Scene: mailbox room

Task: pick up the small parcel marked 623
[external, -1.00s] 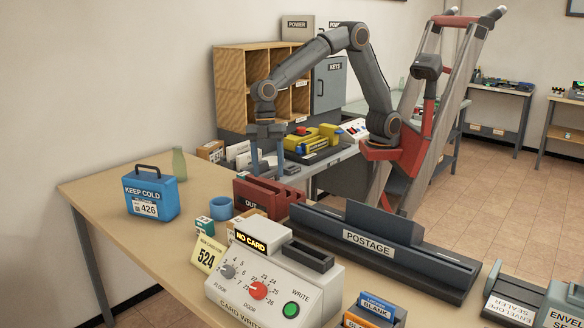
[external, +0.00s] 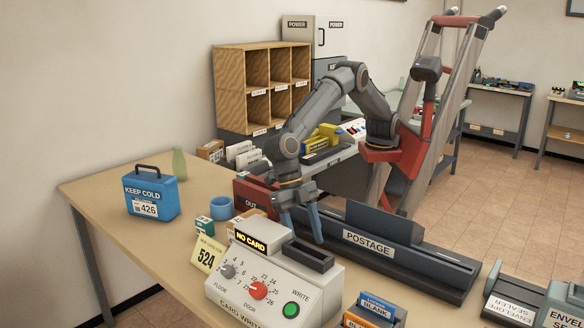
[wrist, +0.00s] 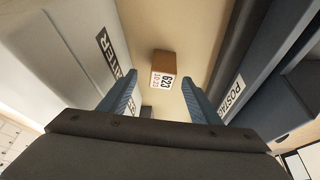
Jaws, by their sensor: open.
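The small parcel marked 623 (wrist: 164,63) is a brown box with a white label. In the wrist view it lies on the tan table top, ahead of my fingertips and between their lines. My gripper (wrist: 160,100) is open and empty, with its two blue fingers apart and pointing down toward the table. In the external view my gripper (external: 302,232) hangs behind the card writer and beside the postage unit. The parcel cannot be made out there.
The card writer (external: 225,285) and the postage unit (external: 345,240) flank the narrow strip holding the parcel. The red OUT tray (external: 243,192) stands behind, left of my gripper. A blue KEEP COLD box (external: 135,187) stands at the left. The table has clear room (external: 95,190) at its left end.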

